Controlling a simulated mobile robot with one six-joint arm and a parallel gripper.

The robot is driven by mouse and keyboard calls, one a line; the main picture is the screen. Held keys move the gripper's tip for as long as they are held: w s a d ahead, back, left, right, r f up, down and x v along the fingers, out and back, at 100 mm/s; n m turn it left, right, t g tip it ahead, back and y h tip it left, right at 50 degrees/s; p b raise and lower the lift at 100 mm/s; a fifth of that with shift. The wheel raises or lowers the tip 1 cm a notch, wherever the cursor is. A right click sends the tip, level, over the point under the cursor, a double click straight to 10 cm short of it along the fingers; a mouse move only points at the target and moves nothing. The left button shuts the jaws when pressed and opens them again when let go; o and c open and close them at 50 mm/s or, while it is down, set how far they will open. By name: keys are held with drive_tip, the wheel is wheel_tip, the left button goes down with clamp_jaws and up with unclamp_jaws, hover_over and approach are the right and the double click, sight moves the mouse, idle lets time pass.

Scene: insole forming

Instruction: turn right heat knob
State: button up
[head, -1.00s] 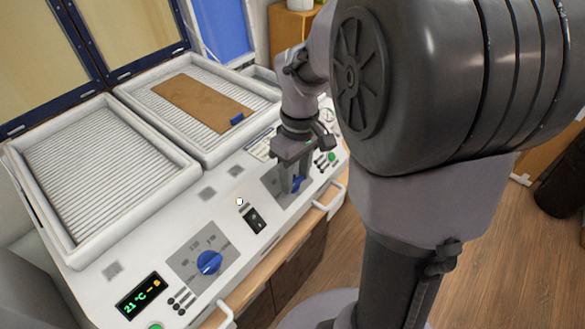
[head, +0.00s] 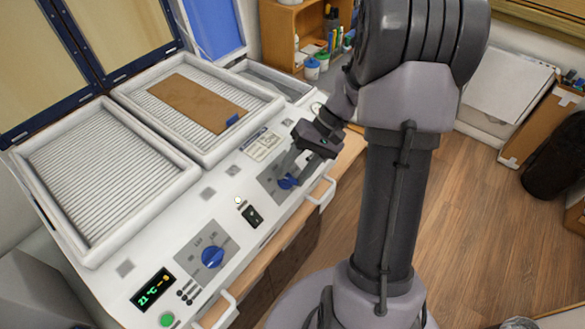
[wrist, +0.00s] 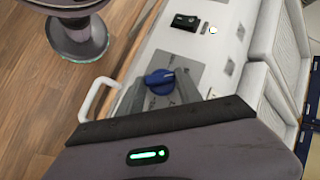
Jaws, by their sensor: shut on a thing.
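The blue right heat knob (head: 287,182) sits on a grey dial plate on the sloped front of the white machine (head: 200,172). My gripper (head: 289,171) is at this knob, shut on it, with its wrist tilted up to the right. In the wrist view the knob (wrist: 161,82) shows between my two grey fingers (wrist: 158,96), and part of its lower side is hidden. The dial markings are too small to read here. A second blue knob (head: 213,257) sits on the left dial plate, apart from my gripper.
A brown sheet (head: 194,102) lies on the right ribbed heating bed; the left bed (head: 98,165) is empty. A display (head: 152,289) reads 21 °C. A black switch (head: 252,216) lies between the knobs. A white handle (head: 323,194) juts out near my gripper.

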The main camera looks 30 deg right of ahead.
drive_tip(key=m+y, duration=0.1)
drive_tip(key=m+t+y, duration=0.1)
drive_tip(key=m, duration=0.1)
drive_tip(key=shift+s+d+f, duration=0.15)
drive_tip(key=shift+d+f, duration=0.05)
drive_tip(key=m+t, duration=0.1)
drive_tip(key=m+t+y+b, duration=0.1)
drive_tip(key=m, duration=0.1)
drive_tip(key=m+t+y, duration=0.1)
drive_tip(key=shift+s+d+f+m+b, duration=0.1)
drive_tip(key=shift+s+f+m+b, duration=0.15)
drive_tip(key=shift+f+m+b, duration=0.05)
drive_tip(key=m+t, duration=0.1)
drive_tip(key=m, duration=0.1)
drive_tip(key=m+t+b, duration=0.1)
drive_tip(key=m+t, duration=0.1)
drive_tip(key=shift+s+f+b, duration=0.15)
drive_tip(key=shift+s+b, duration=0.05)
drive_tip(key=shift+b, duration=0.1)
drive_tip(key=shift+s+m+t+b, duration=0.15)
drive_tip(key=shift+m+t+b, duration=0.4)
drive_tip(key=shift+m+t, duration=1)
drive_tip(key=shift+m, duration=0.45)
drive_tip(key=o, duration=1.4)
